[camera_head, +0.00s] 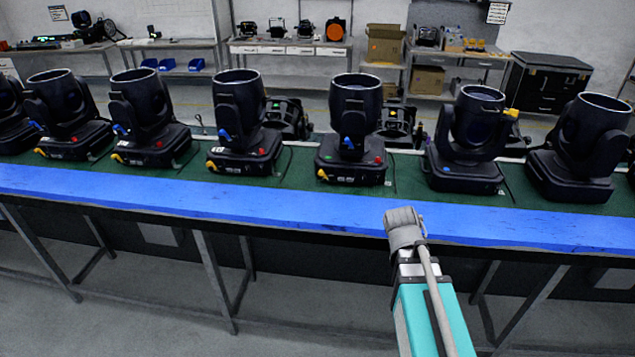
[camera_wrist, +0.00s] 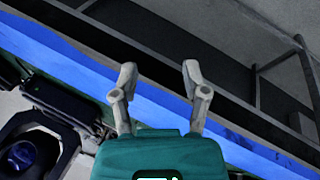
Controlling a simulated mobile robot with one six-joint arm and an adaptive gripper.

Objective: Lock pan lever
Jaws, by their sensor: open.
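Several black par cans stand in a row on a green bench top, among them a middle one (camera_head: 355,112) with a blue lever (camera_head: 348,143) on its yoke and small red and green parts on its base. The par can to its right (camera_head: 480,125) has a yellow lever (camera_head: 511,114) high on its side. Which lever is the pan lever I cannot tell. My gripper (camera_wrist: 159,72) is open and empty in the wrist view, its two grey fingers apart over the blue bench edge.
A blue strip (camera_head: 250,203) runs along the bench's front edge. In the wrist view a black lamp (camera_wrist: 32,148) is at lower left. Shelves, boxes and a black case (camera_head: 545,82) stand along the back wall. The floor before the bench looks clear.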

